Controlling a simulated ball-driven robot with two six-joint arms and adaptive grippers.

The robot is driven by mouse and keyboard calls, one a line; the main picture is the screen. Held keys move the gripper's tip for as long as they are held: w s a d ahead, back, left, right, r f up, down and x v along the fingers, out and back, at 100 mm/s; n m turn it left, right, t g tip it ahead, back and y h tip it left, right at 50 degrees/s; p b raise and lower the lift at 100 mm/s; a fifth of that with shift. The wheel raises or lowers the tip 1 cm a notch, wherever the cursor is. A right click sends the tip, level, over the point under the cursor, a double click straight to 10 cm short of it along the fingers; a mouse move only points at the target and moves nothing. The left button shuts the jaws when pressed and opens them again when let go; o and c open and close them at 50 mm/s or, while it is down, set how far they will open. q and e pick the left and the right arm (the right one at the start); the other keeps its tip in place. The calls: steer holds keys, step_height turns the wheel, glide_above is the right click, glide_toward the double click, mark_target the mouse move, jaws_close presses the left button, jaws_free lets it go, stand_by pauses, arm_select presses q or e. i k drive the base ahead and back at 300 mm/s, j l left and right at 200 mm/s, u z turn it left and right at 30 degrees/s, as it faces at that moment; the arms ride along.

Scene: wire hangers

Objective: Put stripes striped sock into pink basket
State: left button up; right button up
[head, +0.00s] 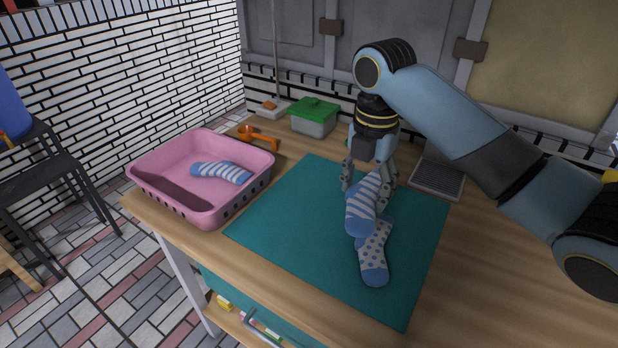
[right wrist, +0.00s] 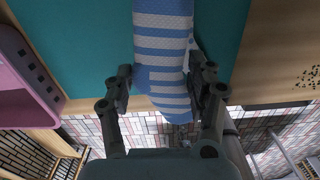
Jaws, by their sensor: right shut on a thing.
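My right gripper (head: 368,178) is shut on a blue-and-white striped sock (head: 361,205) above the teal mat (head: 290,225). In the right wrist view, the striped sock (right wrist: 163,50) runs between the two fingers (right wrist: 162,90). A blue-and-white dotted sock (head: 373,255) lies on the mat just below and in front of the held sock, which partly overlaps it in the head view. The pink basket (head: 160,150) stands at the left of the table. Another striped sock (head: 222,171) lies inside it. My left gripper is not in view.
A clear box with a green lid (head: 314,117) and an orange object (head: 258,136) stand at the back of the wooden table. A grey slatted tray (head: 438,178) lies right of the gripper. The mat between basket and socks is clear.

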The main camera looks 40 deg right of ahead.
mark_target(189, 195)
steer(key=i+j+z, duration=0.1)
steer(key=j, duration=0.25)
steer(key=i+j+z, duration=0.15)
steer(key=i+j, duration=0.2)
steer(key=i+j+z, duration=0.1)
steer(key=j, duration=0.25)
steer(key=i+j+z, duration=0.15)
steer(key=j, duration=0.25)
steer(key=i+j+z, duration=0.1)
steer(key=i+j, duration=0.15)
steer(key=j, duration=0.15)
